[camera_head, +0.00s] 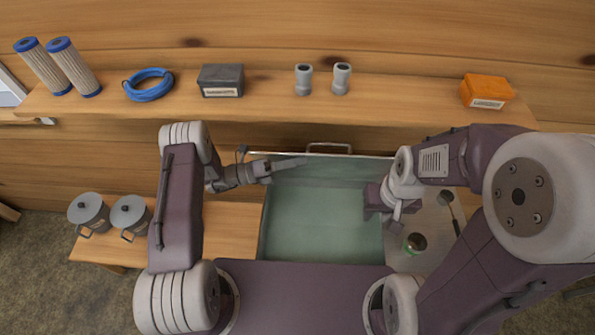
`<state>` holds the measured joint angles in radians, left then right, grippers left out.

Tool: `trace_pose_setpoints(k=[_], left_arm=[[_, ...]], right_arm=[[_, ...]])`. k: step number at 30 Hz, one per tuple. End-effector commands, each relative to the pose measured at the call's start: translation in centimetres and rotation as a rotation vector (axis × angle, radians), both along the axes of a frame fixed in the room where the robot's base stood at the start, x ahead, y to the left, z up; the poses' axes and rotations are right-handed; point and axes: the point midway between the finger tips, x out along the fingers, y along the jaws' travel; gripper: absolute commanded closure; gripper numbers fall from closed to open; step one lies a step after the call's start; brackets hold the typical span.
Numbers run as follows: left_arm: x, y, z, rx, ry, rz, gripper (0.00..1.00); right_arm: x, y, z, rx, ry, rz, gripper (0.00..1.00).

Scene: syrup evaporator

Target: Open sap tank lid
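The sap tank (320,225) is a wide metal box in the middle, with a pale green surface showing inside its rim. A metal edge with a bar handle (328,147) runs along its back, against the wooden shelf. This looks like the lid standing raised at the back, but its angle is hard to tell. My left gripper (288,165) reaches in from the left, its fingers pointing right over the tank's back left part, below the handle and apart from it. My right gripper (392,212) is over the tank's right edge. Whether either is open or shut is unclear.
A metal surface right of the tank holds a green-rimmed cup (415,243) and a ladle (448,203). Two lidded pots (89,211) stand on a bench at left. The shelf above holds filters, a blue hose (148,85), boxes and two grey fittings.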

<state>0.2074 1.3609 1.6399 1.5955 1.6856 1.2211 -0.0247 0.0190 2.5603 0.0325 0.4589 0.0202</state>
Motion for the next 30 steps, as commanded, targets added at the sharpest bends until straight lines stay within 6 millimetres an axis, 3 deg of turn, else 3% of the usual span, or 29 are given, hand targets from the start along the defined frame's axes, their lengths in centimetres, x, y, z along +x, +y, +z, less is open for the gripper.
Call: trace_pose_setpoints(k=[17, 24, 30], left_arm=[[0.4, 0.5, 0.0, 0.0, -0.001, 0.002, 1.0], [-0.6, 5.5, -1.0, -0.001, -0.002, 0.007, 1.0], [-1.3, 8.4, -1.1, 0.001, -0.001, 0.001, 1.0]], right_arm=[[0.0, 0.0, -0.5, 0.0, 0.0, 0.0, 0.66], [0.0, 0.0, -3.2, 0.0, 0.0, 0.0, 0.66], [0.0, 0.0, -4.2, 0.0, 0.0, 0.0, 0.66]])
